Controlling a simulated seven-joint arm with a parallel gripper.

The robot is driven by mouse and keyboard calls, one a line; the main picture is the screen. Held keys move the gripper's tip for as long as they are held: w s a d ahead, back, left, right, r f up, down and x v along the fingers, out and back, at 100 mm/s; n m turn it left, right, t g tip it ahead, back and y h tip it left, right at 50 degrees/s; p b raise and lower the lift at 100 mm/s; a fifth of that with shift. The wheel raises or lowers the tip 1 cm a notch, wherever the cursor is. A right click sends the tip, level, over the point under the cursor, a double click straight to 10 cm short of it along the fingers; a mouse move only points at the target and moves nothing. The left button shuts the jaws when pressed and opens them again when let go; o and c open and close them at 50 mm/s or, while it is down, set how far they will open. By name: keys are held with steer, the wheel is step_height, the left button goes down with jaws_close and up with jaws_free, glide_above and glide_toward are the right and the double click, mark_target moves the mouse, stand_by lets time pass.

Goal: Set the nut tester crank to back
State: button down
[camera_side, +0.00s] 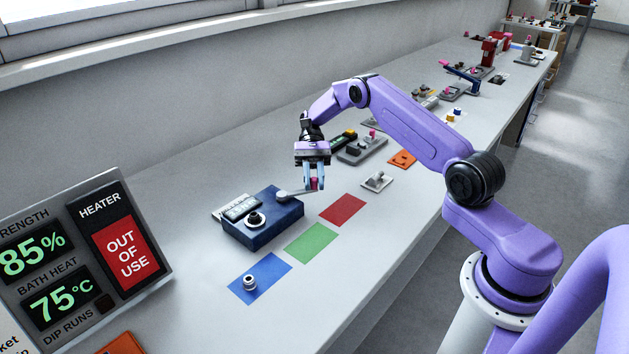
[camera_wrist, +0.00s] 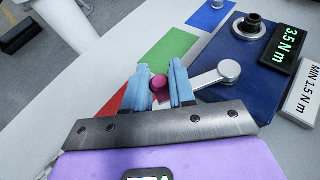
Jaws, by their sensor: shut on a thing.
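The nut tester is a dark blue box (camera_side: 264,220) on the bench. Its crank is a grey arm with a round hub (camera_side: 282,196) and a magenta knob at its free end. My gripper (camera_side: 314,182) is at the box's right end, shut on the magenta knob. In the wrist view the knob (camera_wrist: 158,82) sits between the light blue fingertips of my gripper (camera_wrist: 160,85). The crank arm (camera_wrist: 210,77) runs from the hub to the knob and is partly hidden by a finger. A display (camera_wrist: 285,48) reads 3.5 N m.
A red mat (camera_side: 342,210), a green mat (camera_side: 311,243) and a blue mat (camera_side: 259,278) lie in front of the tester. A small metal part (camera_side: 249,283) stands on the blue mat. Small fixtures and an orange plate (camera_side: 402,159) lie further along the bench.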

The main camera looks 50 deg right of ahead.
stand_by(0.4)
steer(key=c, duration=1)
jaws_free()
steer(key=shift+r, duration=0.15)
steer(key=shift+r, duration=0.3)
step_height(320, 180, up, 3)
steer(key=shift+f, duration=0.15)
steer(key=shift+s+a+r, duration=0.2)
steer(key=shift+s+r, duration=1.4)
steer(key=shift+s, duration=0.7)
steer(key=shift+s+a+r, duration=0.25)
steer(key=shift+s+r, duration=1.3)
steer(key=shift+s, duration=0.8)
steer(key=shift+s+a+r, duration=0.2)
steer(key=shift+s+r, duration=1.4)
steer(key=shift+s, duration=0.7)
